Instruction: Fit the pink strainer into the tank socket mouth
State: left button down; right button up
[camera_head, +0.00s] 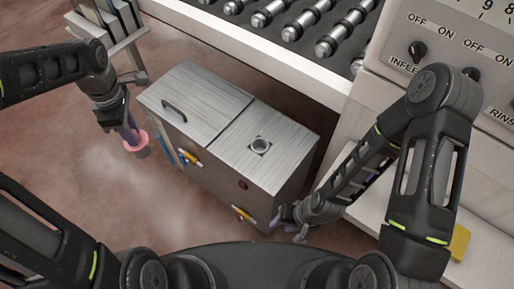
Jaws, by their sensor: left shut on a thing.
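The pink strainer (136,143) is in my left gripper (129,131). The gripper is shut on it and points down, left of the tank and apart from it. The strainer has a pink rim and a darker lower part, and hangs in front of the floor. The tank (207,88) is a brushed metal box with a handled lid on its left half. The socket mouth (260,146) is a round opening in a square plate on the right half of its top, and looks empty. My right gripper (289,223) is low beside the tank's right end. Its fingers are too small to read.
A roller conveyor (305,28) runs behind the tank. A control panel (440,45) with knobs stands at the right. Valves with yellow and red parts (243,214) stick out of the tank's front. A yellow block (459,243) lies on the light surface at right. The floor at left is clear.

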dwell(0.6)
pick_arm(q)
jog(key=w+d+m, duration=1)
jog(key=d+m, duration=0.2)
jog(key=m, duration=0.8)
jog(key=shift+w+d, duration=0.2)
